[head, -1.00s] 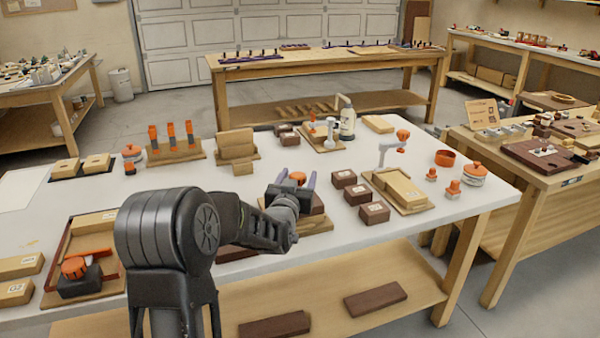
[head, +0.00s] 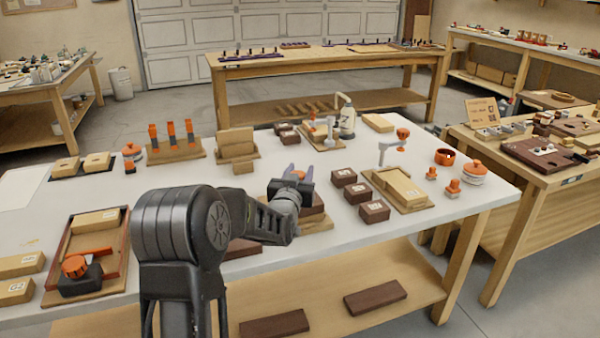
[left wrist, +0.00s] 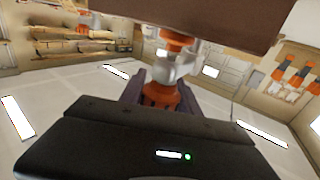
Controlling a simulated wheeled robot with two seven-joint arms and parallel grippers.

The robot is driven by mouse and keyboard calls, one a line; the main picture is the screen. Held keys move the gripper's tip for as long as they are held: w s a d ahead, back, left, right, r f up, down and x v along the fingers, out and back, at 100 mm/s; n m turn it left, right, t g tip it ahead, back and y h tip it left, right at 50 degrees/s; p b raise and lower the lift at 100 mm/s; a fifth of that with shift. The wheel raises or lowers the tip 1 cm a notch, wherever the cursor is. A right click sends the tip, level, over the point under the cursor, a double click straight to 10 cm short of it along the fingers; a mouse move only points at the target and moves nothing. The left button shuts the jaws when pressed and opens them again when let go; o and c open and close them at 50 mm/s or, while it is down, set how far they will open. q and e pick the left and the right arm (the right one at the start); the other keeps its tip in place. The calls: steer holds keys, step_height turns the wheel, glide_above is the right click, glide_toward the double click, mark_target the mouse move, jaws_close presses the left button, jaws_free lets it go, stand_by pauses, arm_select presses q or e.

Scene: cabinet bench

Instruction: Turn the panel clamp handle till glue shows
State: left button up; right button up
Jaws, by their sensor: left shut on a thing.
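My left gripper (head: 297,174) is over the middle of the white bench, shut on the orange clamp handle (head: 298,175). In the left wrist view the orange handle (left wrist: 160,95) sits between the two dark fingers. A pale grey clamp body (left wrist: 172,68) and a second orange part (left wrist: 176,42) show beyond it. A dark brown panel (left wrist: 210,15) fills the top of that view. In the head view brown wood (head: 312,205) on a light wooden base (head: 318,224) shows behind the gripper, partly hidden. I cannot make out any glue. My right gripper is not in view.
Several brown blocks (head: 357,193) stand just right of the gripper. A tan board with a grey clamp (head: 392,150) is farther right. A tray with an orange-knobbed clamp (head: 75,266) is at front left. A white glue bottle (head: 347,122) stands behind.

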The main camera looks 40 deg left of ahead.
arm_select(q)
jaws_close()
steer(key=h+b, duration=0.1)
steer(key=m+h+b, duration=0.1)
steer(key=b, duration=0.1)
steer(key=shift+f+t, duration=0.25)
steer(key=shift+t, duration=0.15)
steer(key=shift+d+r+m+h+b, duration=0.1)
steer(key=shift+d+m+h+b, duration=0.05)
steer(key=shift+m+h+b, duration=0.75)
steer(key=shift+d+r+t+h+p, duration=0.1)
steer(key=shift+r+t+h+p, duration=0.05)
steer(key=shift+t+h+p, duration=0.3)
steer(key=shift+d+r+m+h, duration=0.1)
steer(key=shift+m+h, duration=0.5)
steer(key=shift+h, duration=0.15)
steer(key=shift+w+d+r+m+h+p, duration=0.1)
steer(key=shift+d+m+h+p, duration=0.1)
steer(key=shift+m+h+p, duration=0.65)
steer(key=shift+d+m+h+p, duration=0.2)
steer(key=shift+m+h+p, duration=0.15)
steer(key=shift+h+p, duration=0.7)
